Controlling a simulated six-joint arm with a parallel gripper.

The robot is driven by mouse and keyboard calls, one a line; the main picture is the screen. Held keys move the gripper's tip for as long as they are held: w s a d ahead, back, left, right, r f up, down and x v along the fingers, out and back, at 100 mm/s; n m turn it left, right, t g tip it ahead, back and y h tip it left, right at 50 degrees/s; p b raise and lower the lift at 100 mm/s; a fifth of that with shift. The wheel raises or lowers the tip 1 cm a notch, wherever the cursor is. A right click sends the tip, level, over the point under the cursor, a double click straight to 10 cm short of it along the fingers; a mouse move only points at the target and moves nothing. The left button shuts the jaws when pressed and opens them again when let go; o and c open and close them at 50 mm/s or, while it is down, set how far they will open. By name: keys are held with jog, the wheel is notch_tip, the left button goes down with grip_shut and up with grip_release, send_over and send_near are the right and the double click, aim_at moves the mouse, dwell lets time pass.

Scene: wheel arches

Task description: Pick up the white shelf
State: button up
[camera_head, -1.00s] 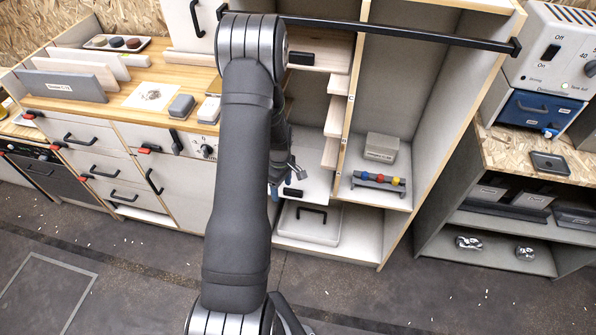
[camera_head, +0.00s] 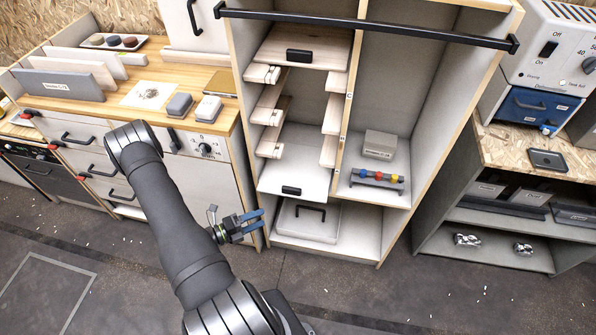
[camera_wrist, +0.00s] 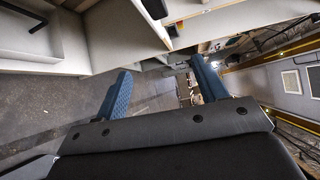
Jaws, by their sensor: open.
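The white shelf (camera_head: 298,172) is a flat white board with a black handle (camera_head: 291,190) on its front edge. It lies level in the left bay of the tall cabinet, below a wooden shelf (camera_head: 305,42) with a similar handle. My gripper (camera_head: 252,224) is outside the cabinet, to the left of and lower than the white shelf in the head view, apart from it. Its blue fingers are spread, with nothing between them; the wrist view also shows the open gripper (camera_wrist: 163,86). I cannot make out the white shelf for sure in the wrist view.
Small wooden side ledges (camera_head: 269,112) line both sides of the left bay. The right bay holds a grey box (camera_head: 380,145) and a rack with coloured balls (camera_head: 377,180).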

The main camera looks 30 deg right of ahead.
jog(key=w+a+n+t, duration=0.1)
jog(key=a+n+t, duration=0.1)
jog(key=t, duration=0.1)
send_near(291, 193)
jog(key=shift+n+h, duration=0.3)
jog(key=d, duration=0.7)
jog(key=d+f, duration=0.1)
jog(key=d, duration=0.2)
jog(key=shift+w+d, duration=0.2)
jog(key=shift+w, duration=0.2)
jog(key=c, duration=1.3)
jog(key=shift+r, duration=0.15)
